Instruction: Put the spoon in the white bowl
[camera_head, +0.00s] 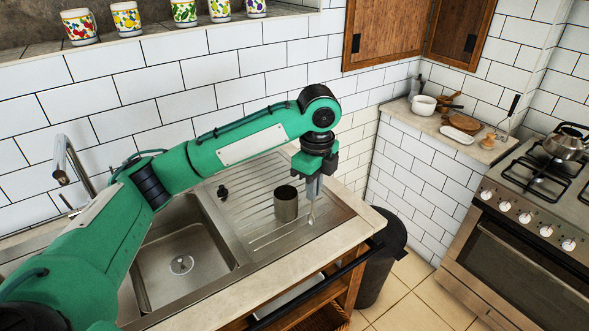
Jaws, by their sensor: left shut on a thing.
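My left gripper (313,192) points down over the ribbed steel drainboard, near its right end. It is shut on the spoon (311,214), a thin pale metal piece that hangs below the fingers. The spoon's upper part is hidden by the fingers. I cannot tell whether its lower end touches the drainboard. The white bowl (423,106) stands on the tiled counter in the far corner, to the right of and beyond my left gripper. My right gripper is not in view.
A metal cup (286,205) stands on the drainboard (262,232), just left of the spoon. The sink basin (182,264) lies further left. Wooden utensils (462,123) and a white dish (457,135) are beside the bowl. A stove (535,215) with a kettle (566,143) stands at right.

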